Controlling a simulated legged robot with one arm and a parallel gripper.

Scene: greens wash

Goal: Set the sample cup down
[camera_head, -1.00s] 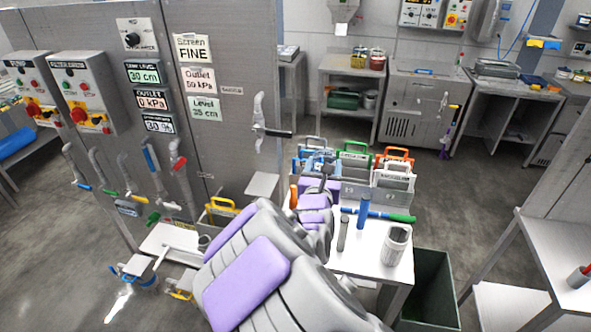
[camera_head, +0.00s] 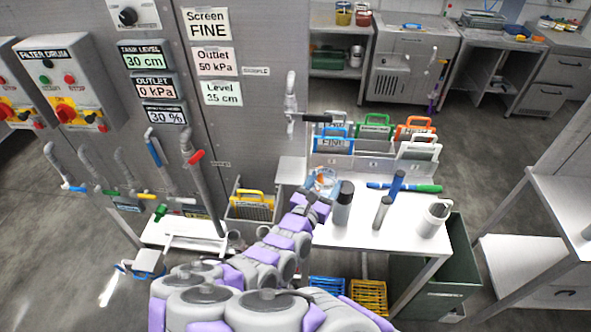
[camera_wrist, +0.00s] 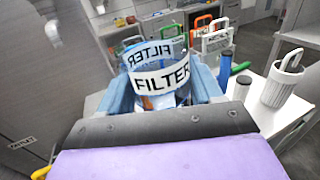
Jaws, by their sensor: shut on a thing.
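The sample cup is a clear round cup with a white band reading "FILTER" (camera_wrist: 162,78). In the wrist view it sits between the pale blue fingers of my gripper (camera_wrist: 165,98), which is shut on it. In the head view the cup (camera_head: 322,182) shows small at the end of my arm, over the back left part of the white table (camera_head: 335,235). My arm hides much of my gripper (camera_head: 318,192) there. I cannot tell whether the cup's base touches the table.
A rack of coloured-handled screens (camera_head: 372,140) stands just behind. A valve lever (camera_head: 315,118) juts from the cabinet (camera_head: 238,130).

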